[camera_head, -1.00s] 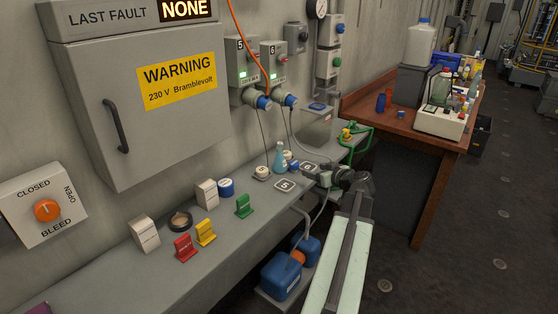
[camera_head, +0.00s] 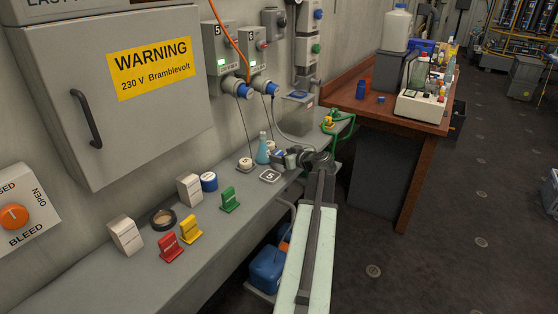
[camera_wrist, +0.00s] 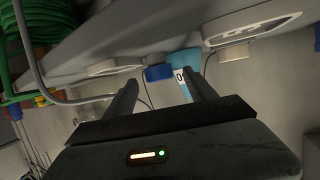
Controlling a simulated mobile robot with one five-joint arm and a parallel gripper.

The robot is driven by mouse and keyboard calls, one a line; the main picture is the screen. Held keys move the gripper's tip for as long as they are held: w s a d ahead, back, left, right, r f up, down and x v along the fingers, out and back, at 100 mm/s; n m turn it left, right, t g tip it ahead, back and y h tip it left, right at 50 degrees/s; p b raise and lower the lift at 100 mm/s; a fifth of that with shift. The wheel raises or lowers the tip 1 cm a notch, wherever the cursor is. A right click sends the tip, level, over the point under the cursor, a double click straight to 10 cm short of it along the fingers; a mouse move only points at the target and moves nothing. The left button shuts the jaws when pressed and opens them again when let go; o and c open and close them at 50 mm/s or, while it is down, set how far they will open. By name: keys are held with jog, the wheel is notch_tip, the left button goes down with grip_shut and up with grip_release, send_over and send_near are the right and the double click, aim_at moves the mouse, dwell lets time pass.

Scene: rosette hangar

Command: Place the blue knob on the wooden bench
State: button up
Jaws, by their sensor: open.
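A small blue piece, apparently the blue knob (camera_wrist: 158,73), shows just beyond my fingertips in the wrist view, beside a light blue flask. In the head view a blue spot by the flask, probably the same knob (camera_head: 279,153), is partly hidden by my gripper (camera_head: 291,158). My gripper also shows in the wrist view (camera_wrist: 163,88); its two fingers are apart with nothing held between them. The wooden bench (camera_head: 345,99) stands at the back right, beyond the grey shelf.
The grey shelf (camera_head: 110,281) holds a blue flask (camera_head: 263,150), red (camera_head: 171,248), yellow (camera_head: 190,230) and green (camera_head: 229,200) pieces. Green tubing (camera_head: 345,125) lies at its far end. The bench holds a white device (camera_head: 423,106), a jug (camera_head: 397,27) and small blue items.

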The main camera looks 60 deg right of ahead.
jog(key=shift+w+d+f, duration=0.25)
jog(key=shift+w, duration=0.25)
jog(key=shift+r, duration=0.1)
grip_shut()
jog(key=shift+r, duration=0.1)
